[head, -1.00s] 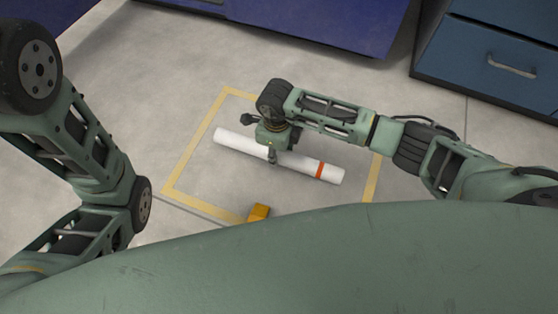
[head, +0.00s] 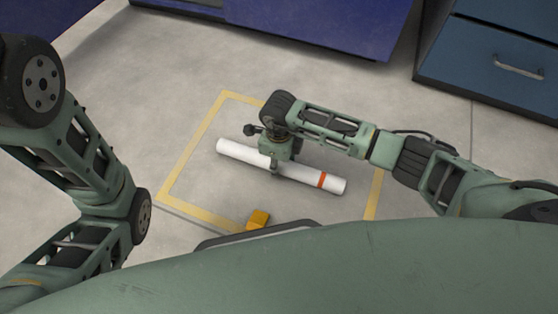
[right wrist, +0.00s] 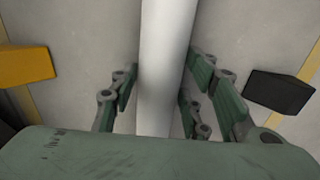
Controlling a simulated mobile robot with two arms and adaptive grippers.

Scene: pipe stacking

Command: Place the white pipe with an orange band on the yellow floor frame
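The white pipe (head: 243,153) with an orange band (head: 321,180) near its right end lies slantwise within the outline of the yellow floor frame (head: 190,150). Whether it touches the floor is hard to tell. My right gripper (head: 275,167) is over the pipe's middle.
An orange block (head: 258,219) sits at the frame's near edge. The right wrist view shows it (right wrist: 25,66) and a dark block (right wrist: 280,91). A blue cabinet (head: 330,25) and a drawer unit (head: 490,65) stand beyond. The floor left of the pipe is clear.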

